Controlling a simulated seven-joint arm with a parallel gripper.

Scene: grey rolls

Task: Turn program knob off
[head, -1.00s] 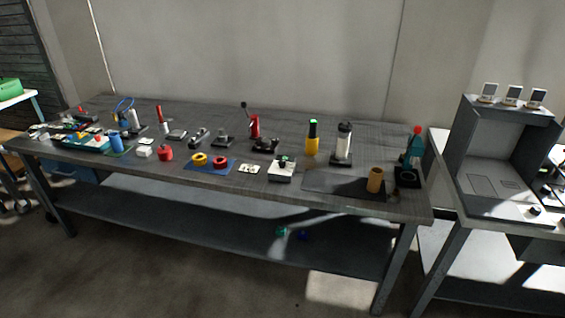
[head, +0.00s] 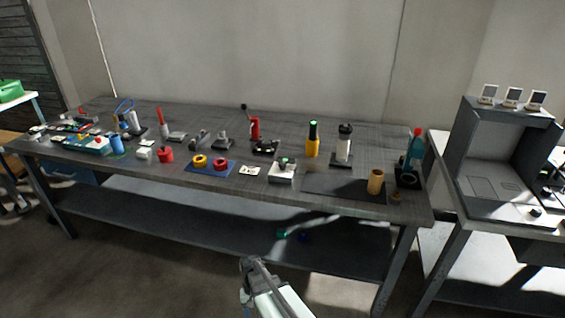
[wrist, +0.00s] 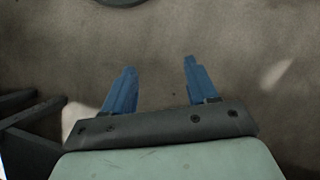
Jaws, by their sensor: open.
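No knob is clearly labelled as the program knob at this size. A white box with a dark and green knob-like top (head: 283,170) sits near the front edge of the long table in the head view. A small dark knob-like piece (head: 535,211) is on the right-hand bench, in front of the grey booth. I cannot tell which is the program knob. My gripper (wrist: 157,82) shows in the wrist view with its two blue fingers apart and nothing between them. It is above bare floor, away from both pieces.
The long dark table (head: 225,125) carries many small items, including a yellow bottle-like device (head: 312,140), a blue mat with yellow and red rings (head: 210,170) and a tan cylinder (head: 375,181). A grey booth (head: 500,150) stands on the right bench. Floor in front is open.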

